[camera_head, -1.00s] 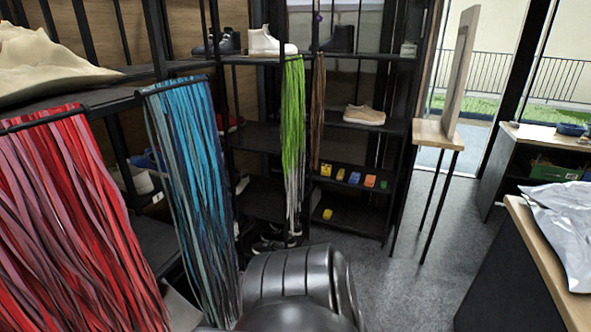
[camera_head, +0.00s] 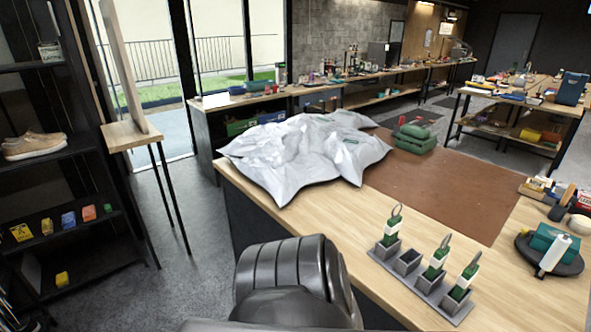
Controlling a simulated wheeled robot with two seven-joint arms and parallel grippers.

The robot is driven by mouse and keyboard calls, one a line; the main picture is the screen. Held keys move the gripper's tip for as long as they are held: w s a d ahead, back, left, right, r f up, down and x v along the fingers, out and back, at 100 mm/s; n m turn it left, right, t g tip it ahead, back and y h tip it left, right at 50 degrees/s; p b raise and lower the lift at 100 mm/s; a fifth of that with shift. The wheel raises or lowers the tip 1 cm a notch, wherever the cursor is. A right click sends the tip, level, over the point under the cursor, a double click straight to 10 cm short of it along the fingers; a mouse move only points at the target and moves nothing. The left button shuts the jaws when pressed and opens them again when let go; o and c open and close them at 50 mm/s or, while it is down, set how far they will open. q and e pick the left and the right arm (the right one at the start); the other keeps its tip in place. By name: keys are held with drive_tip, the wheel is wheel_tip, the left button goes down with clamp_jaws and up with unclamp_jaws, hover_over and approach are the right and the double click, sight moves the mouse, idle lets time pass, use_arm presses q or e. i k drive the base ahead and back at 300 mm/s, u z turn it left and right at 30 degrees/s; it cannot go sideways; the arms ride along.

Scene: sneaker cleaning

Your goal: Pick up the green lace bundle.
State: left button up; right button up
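The hanging green laces from the earlier view are out of sight now. A green rounded bundle (camera_head: 415,138) rests at the back of a brown mat (camera_head: 440,190) on the wooden table. It looks like stacked or folded green pieces, and I cannot tell whether it is made of laces. Neither of my grippers is in view.
A crumpled grey-white sheet (camera_head: 300,155) covers the table's left part. A grey rack (camera_head: 425,285) with green-and-white tools stands at the front, and a round dark tray (camera_head: 550,257) at right. A small wooden stand (camera_head: 130,136) and shelves (camera_head: 50,155) are at left.

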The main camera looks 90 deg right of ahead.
sight(437, 261)
drive_tip(key=z, duration=0.55)
drive_tip(key=k, duration=0.4)
drive_tip(key=z, duration=4.8)
drive_tip(key=k, duration=0.65)
drive_tip(key=u, duration=0.2)
